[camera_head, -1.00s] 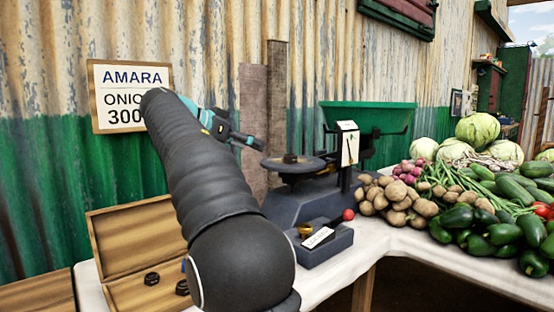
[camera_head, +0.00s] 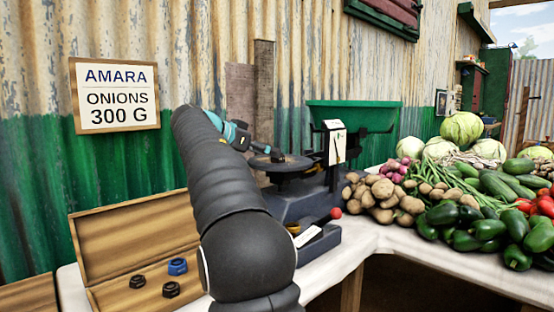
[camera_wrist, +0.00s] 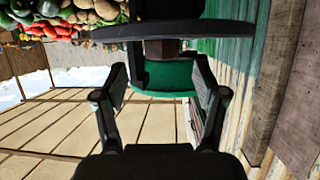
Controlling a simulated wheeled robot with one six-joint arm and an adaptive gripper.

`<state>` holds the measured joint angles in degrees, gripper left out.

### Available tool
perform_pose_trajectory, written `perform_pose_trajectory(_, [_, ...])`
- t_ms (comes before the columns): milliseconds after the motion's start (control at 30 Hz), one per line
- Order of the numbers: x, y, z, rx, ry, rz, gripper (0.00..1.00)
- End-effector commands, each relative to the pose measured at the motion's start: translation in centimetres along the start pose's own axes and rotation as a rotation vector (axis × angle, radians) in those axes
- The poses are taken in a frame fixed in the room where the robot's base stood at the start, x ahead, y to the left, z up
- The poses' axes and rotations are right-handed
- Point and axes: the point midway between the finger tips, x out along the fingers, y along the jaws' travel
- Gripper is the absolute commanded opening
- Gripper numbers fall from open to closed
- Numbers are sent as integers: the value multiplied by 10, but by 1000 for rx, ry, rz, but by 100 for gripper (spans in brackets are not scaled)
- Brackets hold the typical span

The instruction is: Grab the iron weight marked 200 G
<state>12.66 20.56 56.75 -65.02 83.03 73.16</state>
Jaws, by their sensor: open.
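A dark weight (camera_head: 277,154) sits on the round black plate (camera_head: 292,163) of the balance. In the wrist view, which is upside down, the weight (camera_wrist: 163,50) shows against the plate (camera_wrist: 172,29). My gripper (camera_head: 268,150) is at the left edge of the plate, close to the weight. In the wrist view its two fingers (camera_wrist: 160,78) are spread apart with the weight ahead between them, and nothing is held. Two black weights (camera_head: 138,281) (camera_head: 171,289) and a blue one (camera_head: 177,266) lie in the open wooden box. No weight's marking is legible.
A dark block (camera_head: 320,245) with a white label stands in front. The wooden box (camera_head: 125,240) is at left. Vegetables (camera_head: 450,205) crowd the right of the table. A sign reads AMARA ONIONS 300 G (camera_head: 115,95).

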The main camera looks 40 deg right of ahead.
Motion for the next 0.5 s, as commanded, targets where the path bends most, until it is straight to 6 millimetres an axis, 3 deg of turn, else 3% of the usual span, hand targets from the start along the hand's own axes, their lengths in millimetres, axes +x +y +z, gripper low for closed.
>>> perform_pose_trajectory(233, [34, -3, 0, -1, -1, 2, 71])
perform_pose_trajectory(500, [39, -3, 0, -1, -1, -1, 71])
